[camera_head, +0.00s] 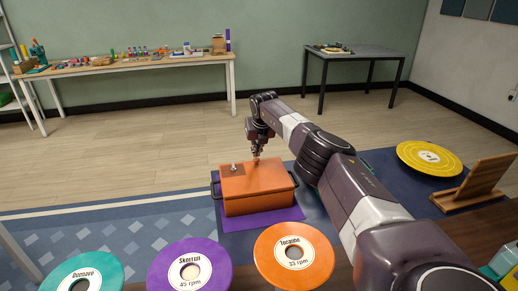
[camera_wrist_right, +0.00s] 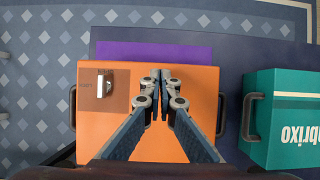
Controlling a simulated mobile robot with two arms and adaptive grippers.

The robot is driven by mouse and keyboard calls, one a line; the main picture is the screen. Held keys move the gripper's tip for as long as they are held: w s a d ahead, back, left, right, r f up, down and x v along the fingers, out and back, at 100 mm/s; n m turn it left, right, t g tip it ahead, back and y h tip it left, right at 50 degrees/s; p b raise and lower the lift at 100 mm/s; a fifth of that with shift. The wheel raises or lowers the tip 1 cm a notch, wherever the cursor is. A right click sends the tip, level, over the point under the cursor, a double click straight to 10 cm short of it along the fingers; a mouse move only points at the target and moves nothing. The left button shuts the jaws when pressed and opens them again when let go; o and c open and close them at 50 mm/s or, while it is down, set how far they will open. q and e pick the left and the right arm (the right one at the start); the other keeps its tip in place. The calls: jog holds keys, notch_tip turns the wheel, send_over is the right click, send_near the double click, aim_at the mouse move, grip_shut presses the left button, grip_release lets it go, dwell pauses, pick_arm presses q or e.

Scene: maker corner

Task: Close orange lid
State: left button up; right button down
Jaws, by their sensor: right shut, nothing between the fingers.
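The orange box with its orange lid (camera_head: 265,179) stands on a purple mat in the middle of the head view. The lid looks flat and down on the box; I cannot tell whether a small gap is left. A darker square patch with a small metal fitting (camera_wrist_right: 105,86) is on the lid's left part. My right gripper (camera_head: 256,156) is shut and empty, pointing down over the lid. In the right wrist view its fingertips (camera_wrist_right: 161,74) are together above the lid (camera_wrist_right: 200,85); contact cannot be told. My left gripper is not in view.
A teal box (camera_wrist_right: 285,120) stands just right of the orange box. Purple (camera_head: 190,250), orange (camera_head: 320,265) and teal (camera_head: 105,265) discs are in front. A yellow disc (camera_head: 410,149) and wooden stand (camera_head: 480,182) are at the right. Two tables stand behind, with clear floor between.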

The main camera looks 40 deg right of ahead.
jog(key=shift+s+r, duration=0.1)
jog(key=shift+r, duration=0.05)
jog(key=v, duration=1.2)
jog(key=shift+s+a, duration=0.1)
